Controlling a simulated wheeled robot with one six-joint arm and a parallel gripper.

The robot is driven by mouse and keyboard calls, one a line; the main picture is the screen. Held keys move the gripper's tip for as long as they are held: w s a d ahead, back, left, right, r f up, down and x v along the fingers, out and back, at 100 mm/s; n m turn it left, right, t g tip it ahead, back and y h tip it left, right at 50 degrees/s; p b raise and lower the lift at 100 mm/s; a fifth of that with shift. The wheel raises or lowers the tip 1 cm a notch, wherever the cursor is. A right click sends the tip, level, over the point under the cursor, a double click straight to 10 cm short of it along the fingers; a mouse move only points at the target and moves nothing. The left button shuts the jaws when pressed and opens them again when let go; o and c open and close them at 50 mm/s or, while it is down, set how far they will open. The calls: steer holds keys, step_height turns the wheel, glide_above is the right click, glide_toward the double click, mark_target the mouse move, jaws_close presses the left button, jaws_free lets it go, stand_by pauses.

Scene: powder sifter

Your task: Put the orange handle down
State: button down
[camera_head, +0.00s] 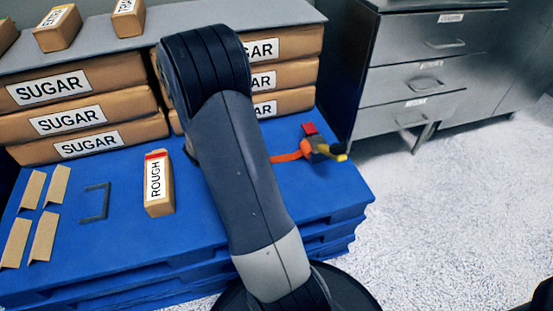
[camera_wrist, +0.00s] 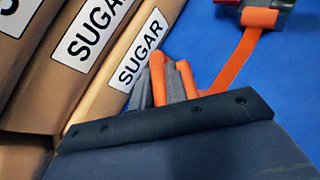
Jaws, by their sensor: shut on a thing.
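The orange handle shows as a flat orange strip (camera_head: 286,157) just right of my arm in the head view. It runs to a small device (camera_head: 320,149) with orange, red, dark and yellow parts on the blue pallet. In the wrist view the strip (camera_wrist: 236,62) slants up to the device's orange end (camera_wrist: 260,18). My gripper (camera_wrist: 168,78) has grey fingers close to the sugar sacks, with orange at and between them; it is shut on the orange handle. The head view hides my gripper behind my arm. I cannot tell whether the handle touches the pallet.
Stacked sugar sacks (camera_head: 82,119) stand behind on the blue pallet (camera_head: 110,262). A box marked ROUGH (camera_head: 159,186), a dark bracket (camera_head: 95,203) and several brown pieces (camera_head: 42,236) lie at left. A metal drawer cabinet (camera_head: 418,80) stands right. The pallet's right front is clear.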

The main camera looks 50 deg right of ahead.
steer(key=s+d+m+g+h, duration=0.1)
steer(key=s+d+m+g, duration=0.35)
steer(key=s+d, duration=0.35)
steer(key=shift+g, duration=0.25)
steer(key=shift+w+d+f+b, duration=0.2)
steer(key=shift+f+b, duration=0.3)
steer(key=shift+f, duration=1.3)
steer(key=shift+w+d+f+b, duration=0.1)
steer(key=shift+d+f+b, duration=0.25)
steer(key=shift+f, duration=1.5)
steer(key=shift+w+d+f+b, duration=0.1)
steer(key=shift+f+b, duration=0.5)
steer(key=shift+f, duration=1.2)
steer(key=shift+f, duration=0.25)
steer(key=c, duration=1.4)
jaws_free()
steer(key=shift+r, duration=0.1)
steer(key=shift+r, duration=0.1)
